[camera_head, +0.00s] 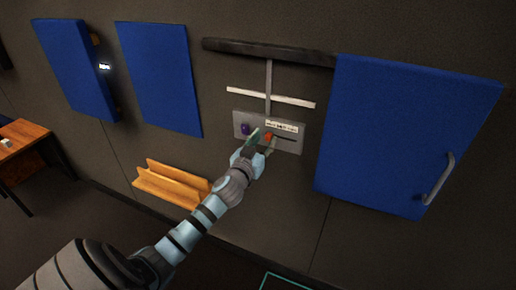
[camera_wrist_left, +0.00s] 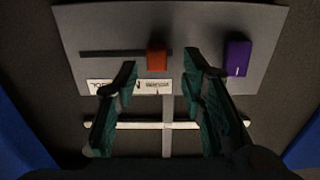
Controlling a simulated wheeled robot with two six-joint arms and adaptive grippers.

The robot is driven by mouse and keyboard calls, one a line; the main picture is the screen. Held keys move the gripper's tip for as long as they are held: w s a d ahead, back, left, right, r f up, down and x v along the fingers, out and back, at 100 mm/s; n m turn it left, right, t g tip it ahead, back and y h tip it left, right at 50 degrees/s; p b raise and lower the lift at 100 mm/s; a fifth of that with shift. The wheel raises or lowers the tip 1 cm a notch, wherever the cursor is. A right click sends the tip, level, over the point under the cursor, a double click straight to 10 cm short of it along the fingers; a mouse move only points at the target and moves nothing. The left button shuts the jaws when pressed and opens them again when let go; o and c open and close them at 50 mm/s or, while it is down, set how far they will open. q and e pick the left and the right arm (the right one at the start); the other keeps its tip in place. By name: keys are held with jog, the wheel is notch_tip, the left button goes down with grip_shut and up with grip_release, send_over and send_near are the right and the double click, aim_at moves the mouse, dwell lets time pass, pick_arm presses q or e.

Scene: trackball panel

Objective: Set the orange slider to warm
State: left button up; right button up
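The orange slider (camera_head: 268,136) sits on a grey panel (camera_head: 294,147) on the wall. In the left wrist view the orange slider (camera_wrist_left: 157,56) is near the right end of its dark slot (camera_wrist_left: 108,53). A white label (camera_wrist_left: 128,87) runs along the slot; its words are too small to read surely. My left gripper (camera_head: 262,143) reaches up to the panel. In the wrist view the left gripper (camera_wrist_left: 161,64) is open, its fingertips on either side of the slider, with a gap showing on both sides. My right gripper is not in view.
A purple knob (camera_wrist_left: 237,55) is on the same panel, just right of the right finger in the wrist view. A white bar (camera_head: 270,96) is above the panel. A blue door (camera_head: 400,130) with a handle is to the right, and a wooden shelf (camera_head: 172,186) below left.

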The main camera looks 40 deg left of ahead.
pick_arm(q)
jog(key=v, duration=1)
jog(key=shift+s, duration=0.4)
jog(key=s+a+f+m+g, duration=0.1)
jog(key=a+f+m+g, duration=0.1)
jog(key=f, duration=0.7)
jog(key=s+a+f+m+g, duration=0.2)
jog(key=f+m, duration=0.1)
jog(key=f, duration=0.5)
jog(key=s+f+g, duration=0.3)
jog(key=s+f, duration=0.2)
jog(key=f, duration=0.4)
jog(key=s+f+g, duration=0.2)
jog(key=s+f, duration=0.3)
jog(key=f, duration=0.3)
jog(key=s+d+f+g+h, duration=0.2)
jog(key=s+d+f+g, duration=0.2)
jog(key=s+f, duration=0.8)
jog(key=s+d+f+g+h, duration=0.1)
jog(key=s+d+f, duration=0.1)
jog(key=s+d, duration=0.3)
jog(key=s+d+f+n+g, duration=0.1)
jog(key=s+d+f+g, duration=0.1)
jog(key=s+d, duration=0.4)
jog(key=s+f, duration=0.1)
jog(key=s, duration=0.3)
jog(key=shift+s+d+n+h, duration=0.3)
jog(key=shift+s+h, duration=0.05)
jog(key=shift+h, duration=0.05)
